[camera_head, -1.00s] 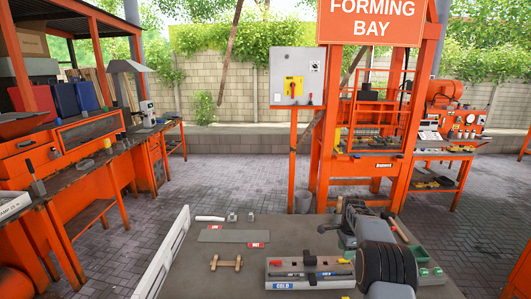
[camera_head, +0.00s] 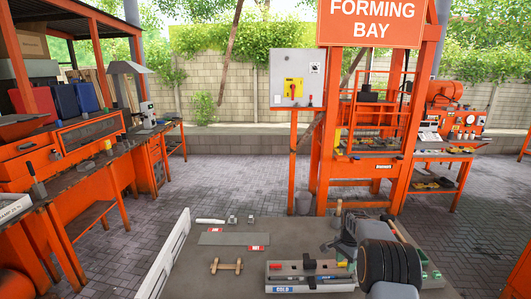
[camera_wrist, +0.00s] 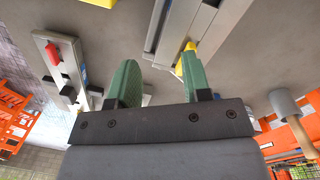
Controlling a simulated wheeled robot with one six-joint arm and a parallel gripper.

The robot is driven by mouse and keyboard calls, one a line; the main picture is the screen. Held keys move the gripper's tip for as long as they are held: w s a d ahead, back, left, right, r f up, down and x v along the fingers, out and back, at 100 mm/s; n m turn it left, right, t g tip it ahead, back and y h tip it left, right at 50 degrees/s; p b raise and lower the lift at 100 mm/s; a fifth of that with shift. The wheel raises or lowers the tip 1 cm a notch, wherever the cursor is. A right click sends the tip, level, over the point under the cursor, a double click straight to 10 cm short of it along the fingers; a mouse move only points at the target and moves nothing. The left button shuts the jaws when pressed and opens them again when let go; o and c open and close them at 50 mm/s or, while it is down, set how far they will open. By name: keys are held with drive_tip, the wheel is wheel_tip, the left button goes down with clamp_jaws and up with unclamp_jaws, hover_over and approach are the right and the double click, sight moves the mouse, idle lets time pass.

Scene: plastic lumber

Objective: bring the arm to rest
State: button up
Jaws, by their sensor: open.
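My gripper (camera_wrist: 160,78) shows in the wrist view with its two green fingers apart and nothing between them. In the head view my arm reaches in from the lower right, and my gripper (camera_head: 330,245) is above the right part of the grey worktable (camera_head: 200,275), behind the grey fixture. The dark ribbed part of my arm covers some of the table there. In the wrist view the picture is tilted, and the fingers stand out over the grey tabletop, apart from the fixtures around them.
A grey fixture with a blue COLD label (camera_head: 284,290) lies on the table. A flat grey plate (camera_head: 225,238), a wooden piece (camera_head: 226,266) and a white tube (camera_head: 210,221) lie left. A green tray (camera_head: 431,271) is at the right. An orange press frame (camera_head: 400,170) stands behind.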

drive_tip(key=s+a+r+n+t+b, duration=0.1)
drive_tip(key=s+a+r+n, duration=0.3)
drive_tip(key=s, duration=0.6)
drive_tip(key=s+a+r+n+t+b, duration=0.1)
drive_tip(key=s+a+r+n+t, duration=0.1)
drive_tip(key=s+a+r+n, duration=0.2)
drive_tip(key=s+a+r+n+t, duration=0.2)
drive_tip(key=s+a+r+n, duration=0.2)
drive_tip(key=s+r, duration=0.5)
drive_tip(key=shift+s+a+t+b, duration=0.3)
drive_tip(key=shift+s+a+b, duration=0.1)
drive_tip(key=shift+s, duration=3.9)
